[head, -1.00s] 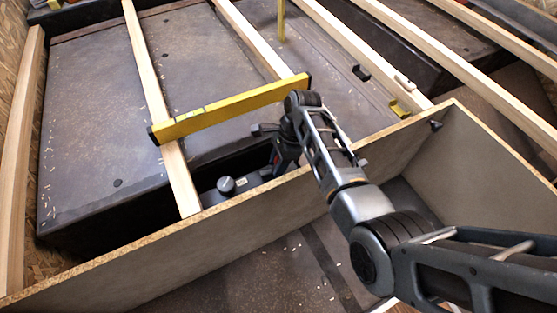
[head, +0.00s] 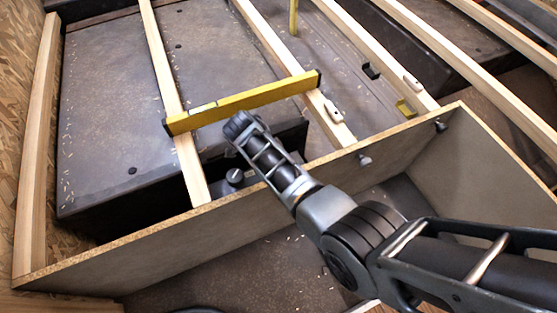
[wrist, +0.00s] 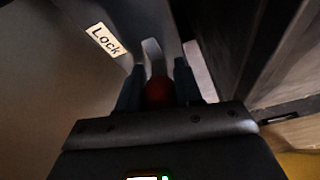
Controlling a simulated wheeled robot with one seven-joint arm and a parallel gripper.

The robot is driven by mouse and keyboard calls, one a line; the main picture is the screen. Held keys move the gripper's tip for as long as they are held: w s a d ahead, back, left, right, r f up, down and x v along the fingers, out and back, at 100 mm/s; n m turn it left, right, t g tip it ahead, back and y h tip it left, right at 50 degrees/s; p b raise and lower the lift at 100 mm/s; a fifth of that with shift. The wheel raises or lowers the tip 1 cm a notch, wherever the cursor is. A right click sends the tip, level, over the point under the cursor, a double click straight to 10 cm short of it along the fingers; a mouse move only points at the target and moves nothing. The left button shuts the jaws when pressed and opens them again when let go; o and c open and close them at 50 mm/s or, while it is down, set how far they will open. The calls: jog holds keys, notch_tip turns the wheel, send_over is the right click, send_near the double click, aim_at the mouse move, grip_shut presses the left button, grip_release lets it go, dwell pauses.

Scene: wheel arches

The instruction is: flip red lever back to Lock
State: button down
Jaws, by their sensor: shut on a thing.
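The red lever's round knob (wrist: 158,91) is between the two fingers of my gripper (wrist: 159,70) in the wrist view. The fingers are shut on it, and a pale grey shaft runs on past the knob. A white label reading "Lock" (wrist: 103,40) is on the grey surface left of the lever, apart from the fingers. In the head view my arm reaches over the front board, and my gripper and the lever are hidden behind the arm.
A chipboard-edged panel (head: 150,236) stands in front of the housing, below my arm. A yellow spirit level (head: 245,103) lies across wooden battens (head: 168,80) just beyond my wrist. A dark wall is close on the right in the wrist view.

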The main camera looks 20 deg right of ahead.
jog(key=shift+a+h, duration=0.1)
jog(key=shift+h, duration=0.3)
jog(key=c, duration=1)
grip_release()
jog(key=shift+p+v, duration=1.25)
jog(key=shift+v, duration=2.6)
